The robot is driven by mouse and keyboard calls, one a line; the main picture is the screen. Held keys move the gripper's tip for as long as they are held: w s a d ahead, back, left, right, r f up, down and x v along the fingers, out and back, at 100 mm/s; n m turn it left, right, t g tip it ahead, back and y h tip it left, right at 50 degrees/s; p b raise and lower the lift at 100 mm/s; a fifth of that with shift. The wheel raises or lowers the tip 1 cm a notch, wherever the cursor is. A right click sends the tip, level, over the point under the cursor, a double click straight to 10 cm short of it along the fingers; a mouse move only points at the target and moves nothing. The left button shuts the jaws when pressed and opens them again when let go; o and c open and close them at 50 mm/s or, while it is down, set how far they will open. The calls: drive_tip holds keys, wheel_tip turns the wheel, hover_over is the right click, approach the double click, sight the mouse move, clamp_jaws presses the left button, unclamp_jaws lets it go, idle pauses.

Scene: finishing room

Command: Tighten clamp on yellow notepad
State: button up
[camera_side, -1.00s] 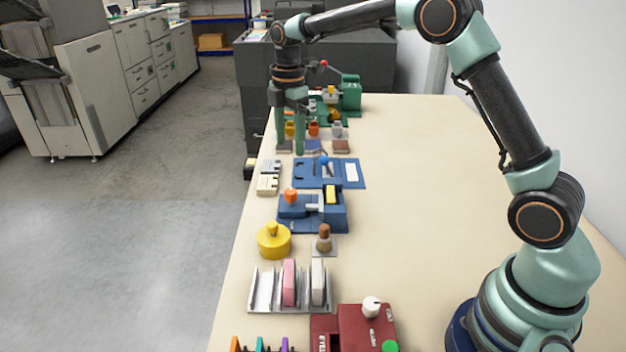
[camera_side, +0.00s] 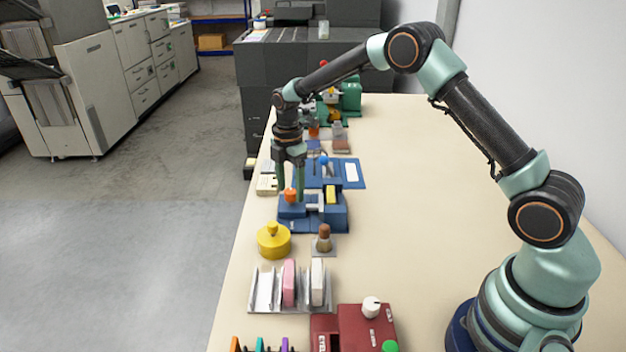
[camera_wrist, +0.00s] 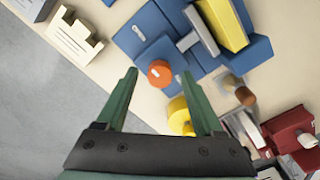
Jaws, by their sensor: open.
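The yellow notepad (camera_side: 331,195) sits in a blue clamp fixture (camera_side: 322,222) on the bench. It also shows at the top right of the wrist view (camera_wrist: 223,24). A grey clamp bar (camera_wrist: 201,33) lies against the notepad's side. An orange knob (camera_wrist: 160,73) stands on the fixture's left part; it also shows in the side view (camera_side: 290,195). My gripper (camera_side: 290,192) points down over the knob, fingers apart. In the wrist view the fingers (camera_wrist: 166,78) are open with the knob between and beyond their tips. Contact with the knob cannot be told.
A yellow round pot (camera_side: 273,242) and a wooden-handled tool (camera_side: 323,240) stand just nearer the side camera. A blue board (camera_side: 350,172) lies behind. The bench's right side is clear.

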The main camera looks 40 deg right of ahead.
drive_tip(key=shift+f, duration=0.25)
clamp_jaws()
